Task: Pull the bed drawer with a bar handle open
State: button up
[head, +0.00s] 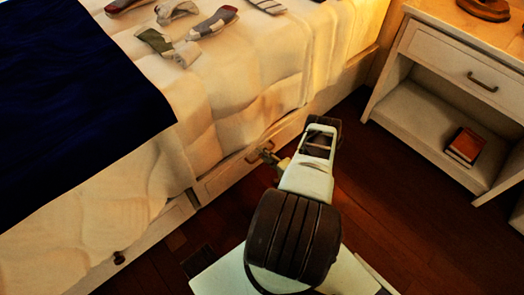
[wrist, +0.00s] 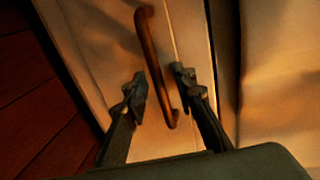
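The white bed drawer (head: 218,181) is under the bed's edge, below the hanging cover. Its brown bar handle (wrist: 150,48) runs steeply through the wrist view, and the pale drawer front (wrist: 100,45) is behind it. My gripper (head: 269,155) is at the handle in the head view. In the wrist view my gripper (wrist: 158,82) is open, with one finger on each side of the bar's lower part. Gaps show between the bar and both fingers. The drawer looks shut. My arm hides part of its front in the head view.
Another bed drawer with a dark round knob (head: 119,257) is at lower left. A white nightstand (head: 425,110) with its own handled drawer and a red book (head: 465,146) stands at right. Several socks (head: 168,46) lie on the bed. Bare wooden floor (head: 390,200) lies between.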

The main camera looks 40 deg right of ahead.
dwell(0.3)
grip_shut()
dwell(0.5)
